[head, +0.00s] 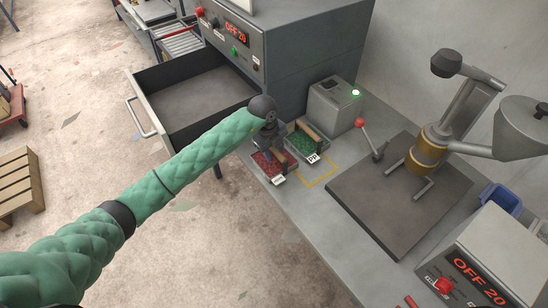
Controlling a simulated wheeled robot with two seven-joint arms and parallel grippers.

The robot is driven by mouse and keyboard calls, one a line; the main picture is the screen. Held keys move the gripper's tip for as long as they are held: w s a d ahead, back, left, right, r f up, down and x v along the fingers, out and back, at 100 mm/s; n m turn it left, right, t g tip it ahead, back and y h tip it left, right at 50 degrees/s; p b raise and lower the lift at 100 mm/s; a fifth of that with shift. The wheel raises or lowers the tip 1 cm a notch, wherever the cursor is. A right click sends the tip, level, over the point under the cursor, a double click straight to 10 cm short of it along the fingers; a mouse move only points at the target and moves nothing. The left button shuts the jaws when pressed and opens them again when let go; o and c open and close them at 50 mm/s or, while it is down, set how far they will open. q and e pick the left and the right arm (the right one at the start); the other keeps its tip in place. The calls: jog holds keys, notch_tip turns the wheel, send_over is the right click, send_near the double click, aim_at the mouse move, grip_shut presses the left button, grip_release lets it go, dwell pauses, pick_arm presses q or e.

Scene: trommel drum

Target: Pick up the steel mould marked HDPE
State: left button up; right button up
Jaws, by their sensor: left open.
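Two small steel moulds stand side by side on the grey bench. The left mould (263,167) holds red granules and has a white label whose small print I cannot read surely. The right mould (303,143) holds green granules, has a wooden handle and a shorter white label that looks like PP. My left gripper (279,158) is open, pointing down at the red-filled mould, and hides part of it and its handle. I cannot tell whether the fingers touch it. My right gripper is not in view.
An open, empty drawer (198,92) juts out left of the gripper, under a grey control box (285,40). A small grey box (335,105) stands behind the moulds. A lever press on a dark plate (375,200) stands to the right. A yellow outline (318,183) marks free bench.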

pick_arm(q)
grip_shut()
jog(key=shift+r, duration=0.1)
dwell(0.3)
